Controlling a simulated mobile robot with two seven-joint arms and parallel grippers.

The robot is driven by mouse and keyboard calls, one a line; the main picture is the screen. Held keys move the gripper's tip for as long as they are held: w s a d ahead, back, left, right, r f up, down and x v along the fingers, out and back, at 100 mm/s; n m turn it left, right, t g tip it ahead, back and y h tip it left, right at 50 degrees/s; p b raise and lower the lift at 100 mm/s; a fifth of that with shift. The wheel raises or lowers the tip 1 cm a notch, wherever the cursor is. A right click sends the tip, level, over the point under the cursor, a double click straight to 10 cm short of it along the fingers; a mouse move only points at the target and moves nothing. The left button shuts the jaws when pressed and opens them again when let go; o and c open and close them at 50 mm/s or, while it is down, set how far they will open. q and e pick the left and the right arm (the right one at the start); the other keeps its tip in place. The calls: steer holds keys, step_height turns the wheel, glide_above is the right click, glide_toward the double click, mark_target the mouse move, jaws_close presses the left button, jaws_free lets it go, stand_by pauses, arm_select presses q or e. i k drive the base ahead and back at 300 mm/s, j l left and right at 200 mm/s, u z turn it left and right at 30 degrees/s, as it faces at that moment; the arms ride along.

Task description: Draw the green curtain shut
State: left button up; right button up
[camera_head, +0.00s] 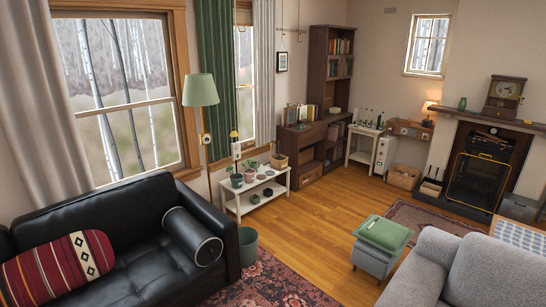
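The green curtain (216,75) hangs gathered in a narrow bunch at the left side of the far window (244,85). Its lower part runs down behind the floor lamp and ends near the sill. The right part of that window is uncovered, with a pale grey curtain (265,70) hanging at its right side. The curtain rod is cut off or hidden at the top. Neither of my grippers shows in this view.
A floor lamp with a green shade (200,90) stands in front of the curtain. A white plant table (252,192) stands under the window. A black sofa (135,240), green bin (248,246), green-topped footstool (382,240) and grey sofa (450,270) surround open wooden floor (310,215).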

mark_target(224, 8)
steer(key=i, duration=6)
steer(key=i+u, duration=0.1)
steer(key=i, duration=0.35)
steer(key=i+l+u, duration=0.15)
steer(key=i, duration=0.35)
steer(key=i+l+u, duration=0.1)
steer(key=i, duration=0.35)
steer(key=i+l+u, duration=0.15)
steer(key=i, duration=0.3)
